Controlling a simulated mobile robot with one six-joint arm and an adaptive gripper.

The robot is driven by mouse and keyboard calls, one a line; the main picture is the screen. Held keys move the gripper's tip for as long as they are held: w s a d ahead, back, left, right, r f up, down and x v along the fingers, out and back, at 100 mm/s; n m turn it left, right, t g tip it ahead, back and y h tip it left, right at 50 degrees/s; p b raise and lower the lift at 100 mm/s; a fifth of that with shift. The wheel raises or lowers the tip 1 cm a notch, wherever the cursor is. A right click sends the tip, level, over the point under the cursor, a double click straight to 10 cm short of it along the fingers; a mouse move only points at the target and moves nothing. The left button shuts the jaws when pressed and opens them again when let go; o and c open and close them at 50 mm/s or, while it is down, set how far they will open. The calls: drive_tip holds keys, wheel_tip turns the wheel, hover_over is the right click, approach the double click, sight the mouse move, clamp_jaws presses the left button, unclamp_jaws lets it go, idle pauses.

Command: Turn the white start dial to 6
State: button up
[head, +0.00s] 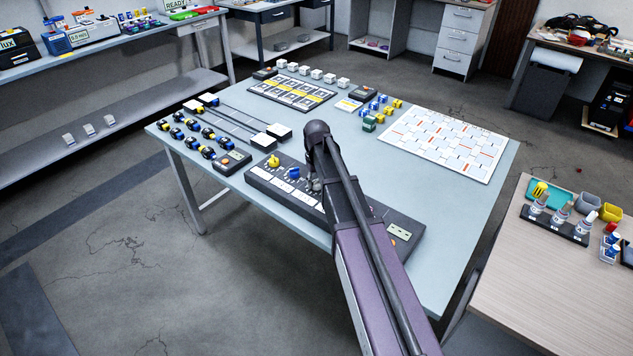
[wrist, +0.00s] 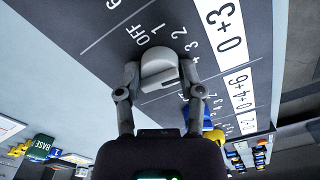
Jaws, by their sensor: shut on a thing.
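The white start dial (wrist: 160,62) sits on the dark control panel (wrist: 85,30) in the wrist view. Printed marks OFF, 6 and small numbers lie around it. My gripper (wrist: 159,76) has one finger on each side of the dial and is closed on it. I cannot tell which mark the dial points to. In the head view my gripper (head: 315,186) is over the panel (head: 262,184), and my arm hides the dial there.
A blue dial (head: 293,172) and a yellow dial (head: 273,160) stand on the same panel, left of my gripper. A patterned white board (head: 445,143) covers the table's right side. Black-and-yellow blocks (head: 208,152) and a small box (head: 231,162) lie at the left.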

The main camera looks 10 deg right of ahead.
drive_tip(key=m, duration=0.4)
drive_tip(key=shift+s+m, duration=0.15)
drive_tip(key=shift+m, duration=0.15)
drive_tip(key=m, duration=0.3)
drive_tip(key=shift+m, duration=0.4)
drive_tip(key=m, duration=0.4)
drive_tip(key=shift+m, duration=2.2)
drive_tip(key=o, duration=1.2)
drive_tip(key=shift+c, duration=0.2)
drive_tip(key=shift+n, duration=0.3)
